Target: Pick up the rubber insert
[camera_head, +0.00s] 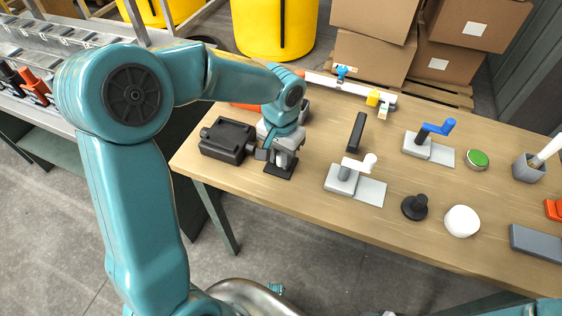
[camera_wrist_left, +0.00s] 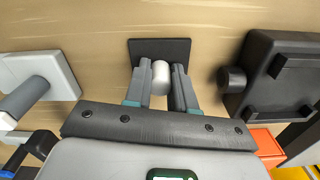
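My left gripper (camera_head: 283,160) points down at the left part of the table. In the left wrist view its two fingers (camera_wrist_left: 161,85) stand apart on either side of a pale, round-ended upright piece (camera_wrist_left: 160,75), probably the rubber insert. I cannot tell whether the fingers press on it. The piece is over a dark square plate (camera_wrist_left: 160,48), which also shows under the gripper in the head view (camera_head: 279,169). The gripper mostly hides the piece in the head view. My right gripper is not in view.
A black boxy unit (camera_head: 228,139) stands close left of the gripper. A white-handled valve (camera_head: 344,178) and a black bar (camera_head: 357,132) are to the right. The near table edge is clear.

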